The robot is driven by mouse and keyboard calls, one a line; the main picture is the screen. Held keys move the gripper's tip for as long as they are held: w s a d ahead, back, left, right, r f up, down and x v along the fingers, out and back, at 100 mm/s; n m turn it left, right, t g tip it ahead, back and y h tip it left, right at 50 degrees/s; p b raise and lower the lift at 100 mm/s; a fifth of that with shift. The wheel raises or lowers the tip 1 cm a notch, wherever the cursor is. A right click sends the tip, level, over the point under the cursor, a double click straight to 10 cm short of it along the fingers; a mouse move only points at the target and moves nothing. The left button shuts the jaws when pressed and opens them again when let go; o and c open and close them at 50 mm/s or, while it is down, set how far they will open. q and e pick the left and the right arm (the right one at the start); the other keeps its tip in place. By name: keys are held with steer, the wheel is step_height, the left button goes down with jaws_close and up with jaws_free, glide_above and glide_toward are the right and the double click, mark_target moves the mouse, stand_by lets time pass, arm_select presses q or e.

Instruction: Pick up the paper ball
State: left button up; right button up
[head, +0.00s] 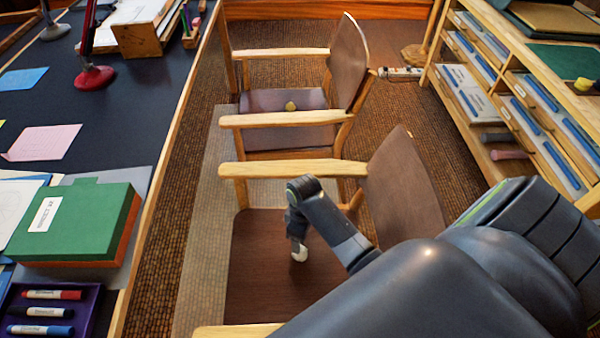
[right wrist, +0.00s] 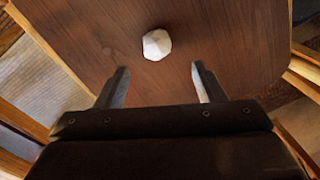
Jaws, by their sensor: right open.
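A white crumpled paper ball (head: 300,254) lies on the brown seat of the near chair (head: 262,280), partly covered by my right gripper in the head view. In the right wrist view the paper ball (right wrist: 157,44) sits beyond the fingertips, between their lines and a little left of centre. My right gripper (right wrist: 161,75) is open and empty, its two fingers apart, above the seat. It also shows in the head view (head: 297,245), pointing down over the seat close to the ball. My left gripper is in neither view.
The near chair has wooden armrests (head: 293,169) and a brown backrest (head: 405,190). A second chair behind holds a small yellowish round thing (head: 291,106). A dark desk (head: 125,100) with a green box (head: 70,222) stands left; a wooden drawer cabinet (head: 520,110) stands right.

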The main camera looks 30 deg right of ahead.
mark_target(303, 250)
step_height(303, 250, down, 3)
steer(key=shift+s+a+f, duration=0.1)
steer(key=shift+a+f, duration=0.05)
steer(key=shift+f, duration=0.05)
steer(key=shift+f+b, duration=0.35)
steer(key=shift+f, duration=0.2)
steer(key=f, duration=0.3)
steer(key=f+b, duration=0.1)
steer(key=shift+s+d+f, duration=0.15)
steer(key=shift+s+d, duration=0.05)
steer(key=shift+d, duration=0.05)
steer(key=shift+f, duration=0.45)
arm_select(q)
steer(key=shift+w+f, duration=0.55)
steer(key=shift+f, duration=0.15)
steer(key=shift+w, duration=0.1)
arm_select(e)
steer(key=c, duration=0.9)
steer(key=shift+c, duration=0.8)
